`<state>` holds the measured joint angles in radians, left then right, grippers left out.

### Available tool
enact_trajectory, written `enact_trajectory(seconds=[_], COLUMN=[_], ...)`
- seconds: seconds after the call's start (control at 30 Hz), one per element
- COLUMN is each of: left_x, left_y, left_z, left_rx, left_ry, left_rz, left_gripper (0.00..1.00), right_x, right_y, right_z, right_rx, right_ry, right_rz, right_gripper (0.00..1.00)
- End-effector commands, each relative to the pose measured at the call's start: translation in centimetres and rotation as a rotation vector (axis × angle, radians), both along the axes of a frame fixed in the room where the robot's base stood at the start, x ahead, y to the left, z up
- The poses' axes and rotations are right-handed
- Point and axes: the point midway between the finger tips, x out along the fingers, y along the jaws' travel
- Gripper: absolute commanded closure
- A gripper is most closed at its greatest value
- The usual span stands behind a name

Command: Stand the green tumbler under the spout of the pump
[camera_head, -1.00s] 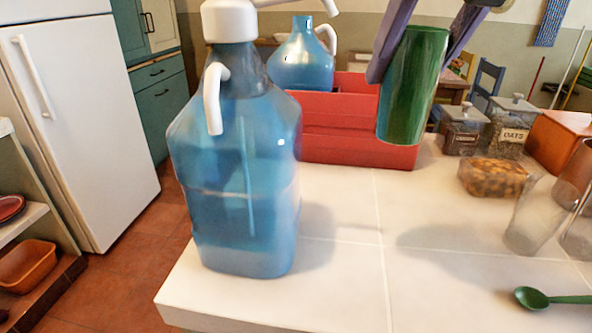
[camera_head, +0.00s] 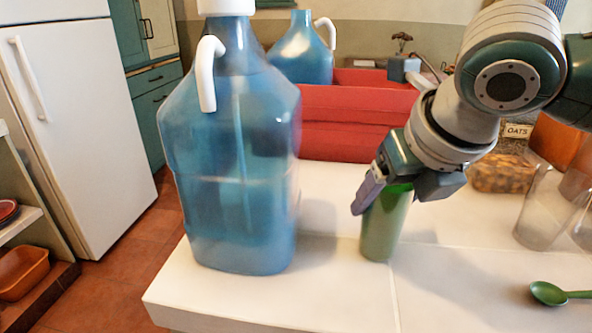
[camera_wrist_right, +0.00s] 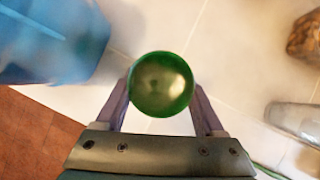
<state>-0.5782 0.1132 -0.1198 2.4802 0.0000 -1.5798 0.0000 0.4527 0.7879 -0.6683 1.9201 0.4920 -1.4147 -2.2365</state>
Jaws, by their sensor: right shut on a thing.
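The green tumbler (camera_head: 384,228) is upright on, or just above, the pale tiled counter (camera_head: 330,290); I cannot tell if its base touches. My right gripper (camera_head: 388,193) is shut on its upper part from above. In the right wrist view the tumbler (camera_wrist_right: 162,84) shows its round open mouth between the two fingers (camera_wrist_right: 162,100). The pump's large blue bottle (camera_head: 235,190) stands left of the tumbler, with a clear gap between them. My left gripper is not in view.
A red crate (camera_head: 350,120) with a second blue bottle (camera_head: 301,48) stands behind. Clear glasses (camera_head: 540,210), a green spoon (camera_head: 550,293) and a container of brown food (camera_head: 500,175) are at the right. The counter's left edge is close to the bottle.

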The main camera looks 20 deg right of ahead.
Motion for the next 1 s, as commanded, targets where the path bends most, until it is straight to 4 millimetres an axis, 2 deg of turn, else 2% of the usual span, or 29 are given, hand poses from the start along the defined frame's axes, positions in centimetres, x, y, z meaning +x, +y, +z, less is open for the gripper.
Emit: enact_trajectory(seconds=[0.03,0.37,0.4,0.63,0.87,1.0], left_x=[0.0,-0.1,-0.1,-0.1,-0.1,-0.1], left_y=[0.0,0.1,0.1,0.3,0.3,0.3], left_z=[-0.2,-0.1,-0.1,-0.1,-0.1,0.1], left_rx=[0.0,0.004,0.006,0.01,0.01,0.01], left_ry=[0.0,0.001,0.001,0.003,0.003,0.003], left_rz=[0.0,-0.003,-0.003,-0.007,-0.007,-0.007], left_gripper=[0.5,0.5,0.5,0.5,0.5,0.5], right_x=[0.0,0.0,0.0,0.0,0.0,-0.2], right_y=[0.0,0.0,0.0,0.0,0.0,0.0], right_z=[-0.5,-0.6,-0.7,-0.7,-0.6,0.3], right_rx=[0.001,0.0,0.0,0.0,0.0,0.0], right_ry=[-0.001,-0.002,-0.001,-0.001,-0.002,-0.003], right_rz=[0.0,0.0,0.0,0.0,0.0,0.0], right_gripper=[0.94,0.94,0.27,0.01,0.0,0.0])
